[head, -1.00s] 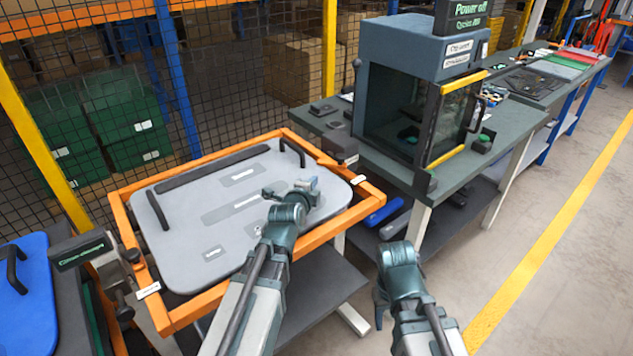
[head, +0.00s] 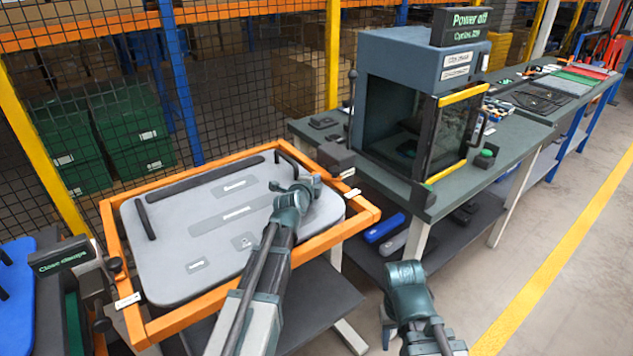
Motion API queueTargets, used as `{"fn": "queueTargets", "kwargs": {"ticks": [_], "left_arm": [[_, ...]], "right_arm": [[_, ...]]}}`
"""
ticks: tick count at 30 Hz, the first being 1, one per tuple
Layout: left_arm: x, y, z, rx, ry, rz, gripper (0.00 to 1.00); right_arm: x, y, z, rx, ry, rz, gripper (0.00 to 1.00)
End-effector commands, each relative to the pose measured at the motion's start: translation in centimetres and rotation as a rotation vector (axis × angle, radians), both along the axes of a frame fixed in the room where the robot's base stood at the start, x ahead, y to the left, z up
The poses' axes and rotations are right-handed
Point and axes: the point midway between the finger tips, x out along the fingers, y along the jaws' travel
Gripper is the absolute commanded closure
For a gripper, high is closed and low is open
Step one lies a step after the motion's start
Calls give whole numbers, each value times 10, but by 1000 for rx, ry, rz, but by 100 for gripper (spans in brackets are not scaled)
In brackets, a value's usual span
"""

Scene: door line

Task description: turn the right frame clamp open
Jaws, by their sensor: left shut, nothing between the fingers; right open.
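The right frame clamp appears to be the dark block (head: 336,158) at the far right corner of the orange frame (head: 215,302). A white label (head: 350,194) sits on the frame rail near it. A grey panel (head: 165,235) with black handles lies inside the frame. My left gripper (head: 308,186) is shut and empty above the panel's right part, just short of the dark block and apart from it as far as I can see. My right gripper (head: 385,325) is low at front right, open, its fingers mostly hidden behind its wrist.
A sign reading "Close clamps" (head: 62,256) stands left of the frame, near dark clamp parts (head: 115,265). A workbench (head: 470,190) with a boxy machine (head: 420,60) stands right behind the frame. The floor (head: 500,270) at right is clear.

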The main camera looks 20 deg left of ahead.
Motion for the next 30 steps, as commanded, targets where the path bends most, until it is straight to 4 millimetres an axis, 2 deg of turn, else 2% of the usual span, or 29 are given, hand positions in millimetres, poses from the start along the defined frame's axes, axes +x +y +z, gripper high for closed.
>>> {"fn": "queueTargets", "kwargs": {"ticks": [30], "left_arm": [[5, 4, 0, 0, 0, 0, 100]], "right_arm": [[0, 0, 0, 0, 0, 0, 50]]}}
